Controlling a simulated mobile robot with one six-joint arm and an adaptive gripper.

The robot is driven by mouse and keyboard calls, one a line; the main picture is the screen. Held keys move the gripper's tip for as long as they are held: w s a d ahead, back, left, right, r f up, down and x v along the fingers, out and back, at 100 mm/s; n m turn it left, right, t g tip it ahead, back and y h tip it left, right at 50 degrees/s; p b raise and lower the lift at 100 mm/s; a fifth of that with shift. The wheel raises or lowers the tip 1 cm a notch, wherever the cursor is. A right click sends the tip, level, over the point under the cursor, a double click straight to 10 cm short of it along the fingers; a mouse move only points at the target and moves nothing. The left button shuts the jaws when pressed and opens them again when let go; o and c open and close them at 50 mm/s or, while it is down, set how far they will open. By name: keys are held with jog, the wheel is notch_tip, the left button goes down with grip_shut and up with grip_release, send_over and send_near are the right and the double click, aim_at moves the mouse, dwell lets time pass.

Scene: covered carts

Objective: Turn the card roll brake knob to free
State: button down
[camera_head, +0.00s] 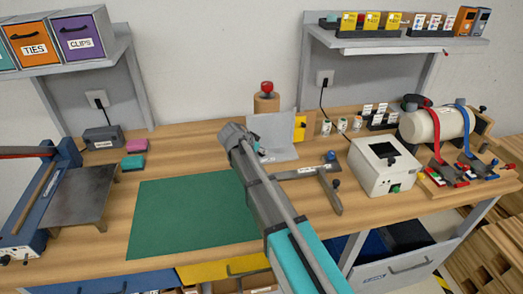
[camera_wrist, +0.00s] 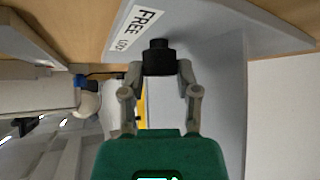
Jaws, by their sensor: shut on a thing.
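The black brake knob (camera_wrist: 158,50) is in the upper middle of the wrist view, between the two fingers of my gripper (camera_wrist: 160,72). The fingers are shut on it from both sides. A white label reading FREE (camera_wrist: 137,27) lies beside the knob on the grey plate; its smaller second line is hard to read. I cannot make out a pointer on the knob. In the head view, my arm reaches over the bench to the grey bracket (camera_head: 277,127), and my fingers and the knob are mostly hidden there.
A brown roll with a red knob (camera_head: 266,90) stands behind the bracket. A green mat (camera_head: 190,215) lies left of my arm. A flat grey tool (camera_head: 308,173) and a white box (camera_head: 385,165) are to the right. The mat is clear.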

jog(key=n+t+y, duration=0.1)
jog(key=n, duration=0.1)
jog(key=n+t+y, duration=0.1)
jog(key=n, duration=0.1)
jog(key=shift+s+d+y, duration=0.15)
jog(key=shift+y, duration=0.25)
jog(key=n+y, duration=0.4)
jog(key=n, duration=0.1)
jog(key=shift+n+t, duration=0.3)
jog(key=shift+n, duration=0.3)
jog(key=c, duration=0.6)
grip_release()
jog(key=shift+m+h, duration=0.4)
jog(key=shift+m, duration=0.4)
